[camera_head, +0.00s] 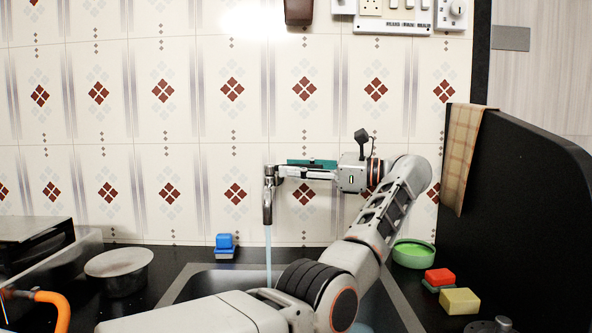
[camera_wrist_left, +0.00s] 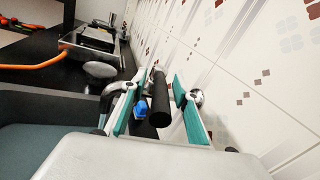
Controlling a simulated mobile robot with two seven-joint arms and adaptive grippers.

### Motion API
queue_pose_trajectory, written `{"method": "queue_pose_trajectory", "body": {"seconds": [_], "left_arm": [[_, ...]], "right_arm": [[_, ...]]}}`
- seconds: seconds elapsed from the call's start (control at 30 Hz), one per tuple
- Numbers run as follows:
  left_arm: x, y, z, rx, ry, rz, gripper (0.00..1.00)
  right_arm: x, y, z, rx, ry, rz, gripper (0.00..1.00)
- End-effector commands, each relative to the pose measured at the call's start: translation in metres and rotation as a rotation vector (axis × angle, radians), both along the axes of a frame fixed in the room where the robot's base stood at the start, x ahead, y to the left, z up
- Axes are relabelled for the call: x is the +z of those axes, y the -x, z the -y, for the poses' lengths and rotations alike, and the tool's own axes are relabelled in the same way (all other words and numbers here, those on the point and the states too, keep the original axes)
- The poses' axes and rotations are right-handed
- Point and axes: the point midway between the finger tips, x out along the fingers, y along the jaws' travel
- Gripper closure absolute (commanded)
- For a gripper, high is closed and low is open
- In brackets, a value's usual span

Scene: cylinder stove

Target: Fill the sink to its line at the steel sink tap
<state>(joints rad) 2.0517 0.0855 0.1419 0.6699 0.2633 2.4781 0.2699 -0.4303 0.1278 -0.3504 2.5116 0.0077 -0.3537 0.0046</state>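The steel tap (camera_head: 267,195) stands against the tiled wall, and a pale blue stream of water (camera_head: 268,258) falls from its spout. The steel sink (camera_head: 186,283) is below, mostly hidden by my left arm; its line cannot be seen. A bit of pale blue shows low in it. My left gripper (camera_head: 283,171) is at the top of the tap, coming from the right. In the left wrist view its teal-padded fingers (camera_wrist_left: 158,84) are apart, on either side of a dark cylindrical tap part (camera_wrist_left: 160,104), with gaps visible. My right gripper is not in view.
A green bowl (camera_head: 413,252), a red sponge (camera_head: 440,277) and a yellow sponge (camera_head: 460,301) are at right. A black panel (camera_head: 520,215) with a cloth (camera_head: 462,150) bounds the right.

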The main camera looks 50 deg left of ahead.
Motion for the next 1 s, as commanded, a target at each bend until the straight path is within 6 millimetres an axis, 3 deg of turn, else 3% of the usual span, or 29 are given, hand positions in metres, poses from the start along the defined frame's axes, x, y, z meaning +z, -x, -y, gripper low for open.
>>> {"method": "queue_pose_trajectory", "body": {"seconds": [0.4,0.83,1.0], "left_arm": [[0.006,0.0,0.0,-0.001,0.0,0.001,0.69],[0.081,0.001,0.0,-0.002,0.002,0.002,0.69],[0.089,0.0,-0.001,0.001,0.002,0.0,0.69]], "right_arm": [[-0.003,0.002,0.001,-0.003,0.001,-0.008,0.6],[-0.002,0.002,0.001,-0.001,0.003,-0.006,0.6],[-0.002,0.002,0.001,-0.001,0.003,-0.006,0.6]]}}
